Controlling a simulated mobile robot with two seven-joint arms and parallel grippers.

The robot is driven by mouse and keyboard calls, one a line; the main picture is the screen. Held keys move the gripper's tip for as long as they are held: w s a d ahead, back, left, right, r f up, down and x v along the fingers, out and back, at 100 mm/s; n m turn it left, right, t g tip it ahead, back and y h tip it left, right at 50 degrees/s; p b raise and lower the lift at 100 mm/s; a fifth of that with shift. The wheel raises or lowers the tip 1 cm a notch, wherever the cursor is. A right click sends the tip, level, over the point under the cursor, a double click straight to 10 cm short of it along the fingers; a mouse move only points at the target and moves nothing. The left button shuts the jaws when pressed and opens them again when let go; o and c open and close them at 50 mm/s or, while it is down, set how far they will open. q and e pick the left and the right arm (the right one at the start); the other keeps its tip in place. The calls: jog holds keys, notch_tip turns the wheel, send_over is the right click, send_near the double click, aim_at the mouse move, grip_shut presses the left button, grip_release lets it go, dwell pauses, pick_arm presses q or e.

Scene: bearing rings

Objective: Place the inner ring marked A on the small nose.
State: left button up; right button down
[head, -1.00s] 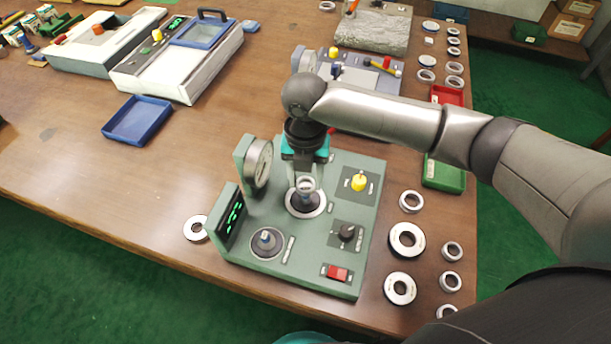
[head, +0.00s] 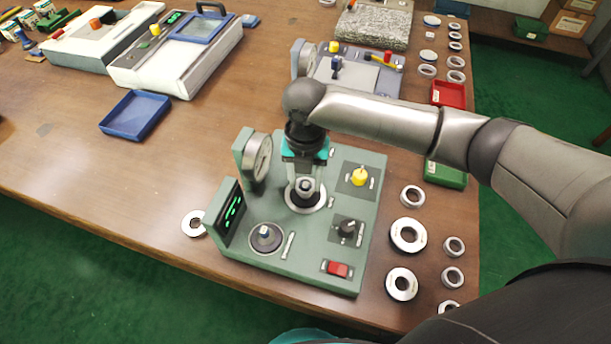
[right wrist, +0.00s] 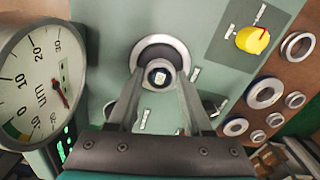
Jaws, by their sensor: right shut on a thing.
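The green fixture (head: 330,255) carries two upright noses. The front-left nose (head: 264,233) stands bare in a dark round seat. My right gripper (head: 305,188) points down over the other nose, at the middle of the fixture. It is shut on a small metal ring (right wrist: 160,61), whose letter I cannot read. In the right wrist view the pale nose tip (right wrist: 159,77) shows inside the ring between the fingertips, so the ring appears to be around the nose. How far down it sits is hidden by the fingers. My left gripper is not in view.
A dial gauge (head: 258,160) stands close left of my right gripper. A yellow knob (head: 359,177), black knob (head: 346,227) and red switch (head: 338,269) are on the fixture. Several loose rings lie to the right, including a large one (head: 408,235). Another ring (head: 194,223) lies left.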

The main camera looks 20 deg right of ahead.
jog(key=shift+f+b, duration=0.5)
jog(key=shift+f, duration=0.6)
jog(key=shift+c, duration=1.2)
grip_release()
jog(key=shift+r, duration=0.1)
notch_tip(320, 180, up, 15)
jog(key=p, duration=0.2)
jog(key=shift+p, duration=0.4)
